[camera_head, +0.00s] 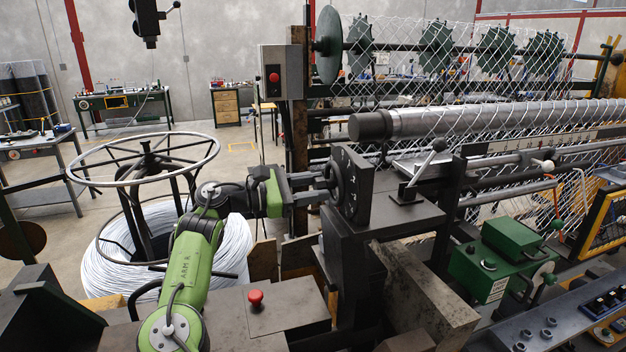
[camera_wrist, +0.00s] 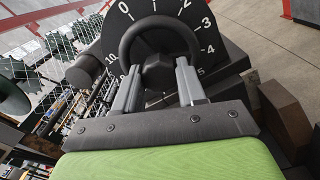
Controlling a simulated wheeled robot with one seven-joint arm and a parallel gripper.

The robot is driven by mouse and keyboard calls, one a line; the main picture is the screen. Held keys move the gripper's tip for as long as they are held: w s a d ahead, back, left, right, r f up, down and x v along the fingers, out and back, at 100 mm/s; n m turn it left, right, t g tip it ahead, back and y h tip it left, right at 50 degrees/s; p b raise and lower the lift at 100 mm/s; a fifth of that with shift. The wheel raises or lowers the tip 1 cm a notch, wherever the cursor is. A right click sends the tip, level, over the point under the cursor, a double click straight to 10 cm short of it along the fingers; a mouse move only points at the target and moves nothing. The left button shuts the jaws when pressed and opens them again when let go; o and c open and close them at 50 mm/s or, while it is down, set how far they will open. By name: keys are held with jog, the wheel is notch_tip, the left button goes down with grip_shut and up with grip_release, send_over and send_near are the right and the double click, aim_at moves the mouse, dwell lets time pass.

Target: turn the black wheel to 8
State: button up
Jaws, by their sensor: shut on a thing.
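The black wheel (camera_wrist: 160,22) is a round ring with a dark hub in the wrist view. It sits in front of a black dial plate (camera_wrist: 192,35) with white numbers and ticks around the rim. My gripper (camera_wrist: 158,88) has one finger at each side of the hub, shut on the wheel. I cannot make out a pointer or the current setting. In the head view, my gripper (camera_head: 316,184) reaches the wheel (camera_head: 336,181) from the left, beside the dial plate (camera_head: 355,186).
A lever with a round knob (camera_head: 438,145) stands right of the dial. A steel roller (camera_head: 440,120) and wire mesh lie behind. A wire coil (camera_head: 240,250) under a round frame stands left. A red button (camera_head: 255,297) is on the bench below my arm.

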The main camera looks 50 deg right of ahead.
jog(key=m+p, duration=0.2)
jog(key=m, duration=0.3)
jog(key=shift+m+p, duration=0.3)
jog(key=shift+m, duration=3.6)
jog(key=o, duration=1)
jog(key=shift+o, duration=0.2)
jog(key=v, duration=1.5)
jog(key=shift+w+a, duration=0.15)
jog(key=shift+a, duration=0.2)
